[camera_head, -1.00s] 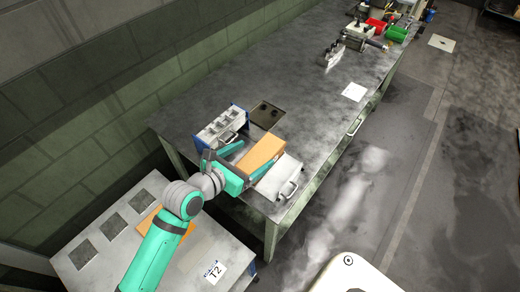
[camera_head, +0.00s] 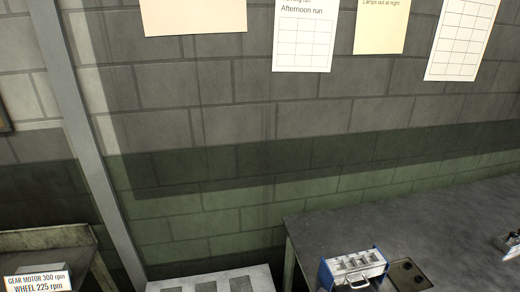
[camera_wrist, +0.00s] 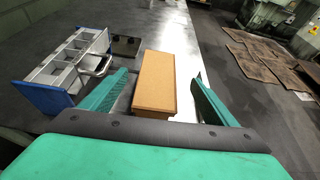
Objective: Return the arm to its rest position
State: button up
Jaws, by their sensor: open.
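My gripper (camera_wrist: 161,76) shows in the wrist view, its two teal fingers spread wide. An orange-brown block (camera_wrist: 155,85) appears between the fingers in the picture, with a gap on each side. I cannot tell how far below the fingers it is. My arm and gripper are out of the head view.
A blue-ended rack with grey compartments (camera_wrist: 72,58) stands left of my gripper; it also shows in the head view (camera_head: 352,268). A block wall (camera_head: 230,130) with pinned papers rises behind.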

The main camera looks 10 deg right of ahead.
jog(key=s+a+f+n+t, duration=0.2)
jog(key=s+a+n, duration=0.1)
jog(key=a+n, duration=0.35)
jog(key=s+a+f+n+t+h, duration=0.1)
jog(key=s+a+f+n+t, duration=0.15)
jog(key=a+n, duration=0.45)
jog(key=s+a+f+n+t, duration=0.1)
jog(key=s+a+n, duration=0.3)
jog(key=a+n, duration=0.3)
jog(key=s+a+f+n+t+y, duration=0.2)
jog(key=s+a+n+t+y, duration=0.2)
jog(key=n, duration=1.2)
jog(key=s+a+f+n+t+y, duration=0.2)
jog(key=s+a+n+t+y, duration=0.2)
jog(key=n, duration=1.2)
jog(key=s+a+y, duration=0.1)
jog(key=s+y, duration=0.2)
jog(key=y, duration=0.3)
jog(key=shift+s+f+t, duration=0.3)
jog(key=shift+s+t, duration=0.05)
